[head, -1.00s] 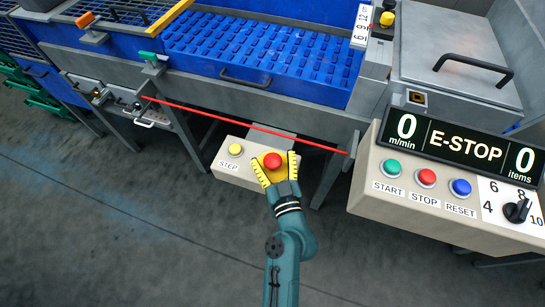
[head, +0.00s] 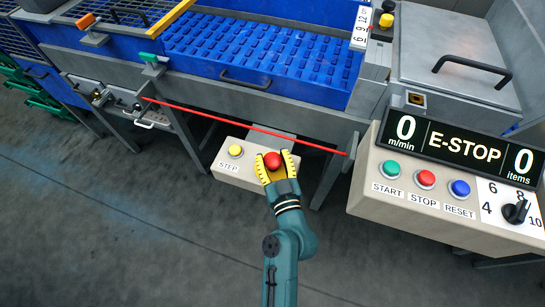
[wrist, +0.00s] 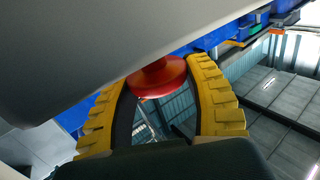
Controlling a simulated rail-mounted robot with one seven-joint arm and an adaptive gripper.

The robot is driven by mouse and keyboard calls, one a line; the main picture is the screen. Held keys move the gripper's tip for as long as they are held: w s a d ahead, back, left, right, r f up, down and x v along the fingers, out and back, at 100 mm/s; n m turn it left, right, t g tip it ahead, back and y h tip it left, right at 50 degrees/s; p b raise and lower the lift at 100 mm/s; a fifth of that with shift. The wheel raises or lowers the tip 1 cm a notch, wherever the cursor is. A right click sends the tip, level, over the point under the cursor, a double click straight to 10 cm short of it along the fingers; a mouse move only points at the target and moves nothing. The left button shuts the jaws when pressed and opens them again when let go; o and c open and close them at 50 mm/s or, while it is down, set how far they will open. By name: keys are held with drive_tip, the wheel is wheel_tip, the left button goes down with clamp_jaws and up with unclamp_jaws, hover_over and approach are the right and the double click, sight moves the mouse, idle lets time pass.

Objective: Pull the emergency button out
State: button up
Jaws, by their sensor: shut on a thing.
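The emergency button is a red mushroom head (head: 272,160) on the right part of a beige box (head: 226,170) under the machine. My gripper (head: 273,165) reaches it from the front, with a yellow finger on each side of the red head. In the wrist view the red button (wrist: 157,78) sits between the ends of the yellow fingers (wrist: 160,80), which are shut on it. The button's base is partly hidden by the fingers. The display (head: 465,147) reads E-STOP, with 0 m/min and 0 items.
A yellow STEP button (head: 235,151) is left of the red one on the same box. A control panel (head: 400,208) with green, red and blue buttons and a black knob stands to the right. A red cord (head: 245,124) runs above the box.

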drive_tip(key=o, duration=1.3)
drive_tip(key=shift+r, duration=0.25)
drive_tip(key=shift+s+f, duration=0.1)
drive_tip(key=v, duration=1.2)
